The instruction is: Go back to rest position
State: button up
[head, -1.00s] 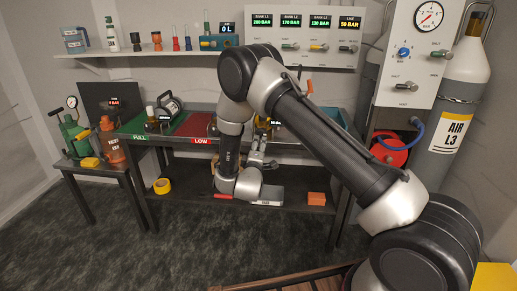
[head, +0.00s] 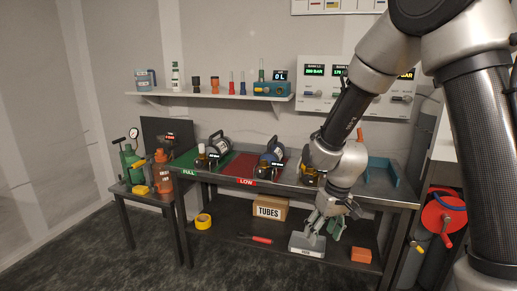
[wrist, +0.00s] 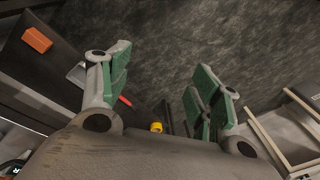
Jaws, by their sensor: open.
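My gripper (head: 330,218) hangs in front of the bench's front edge in the head view, pointing down, above and in front of the lower shelf. In the wrist view its two green-padded fingers (wrist: 158,92) are spread wide with nothing between them. Dark floor shows beyond and between the fingers. My arm covers part of the bench's right half and part of the gauge panel.
The bench (head: 400,192) carries green FULL and red LOW zones with cylinders. Its lower shelf holds a TUBES box (head: 269,209), a grey case (head: 307,244), an orange block (head: 361,255) and yellow tape (head: 203,221). A red hose reel (head: 443,212) stands right. Floor in front is clear.

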jog(key=s+d+r+m+t, duration=0.2)
jog(key=s+d+r, duration=0.7)
jog(key=r, duration=0.2)
jog(key=s+d+r+m+t+h, duration=0.1)
jog(key=s+d+r+m+t, duration=0.1)
jog(key=s+d+r, duration=0.7)
notch_tip(320, 180, up, 3)
jog(key=shift+s+f+h, duration=0.1)
jog(key=shift+s+h, duration=0.2)
jog(key=shift+s, duration=0.4)
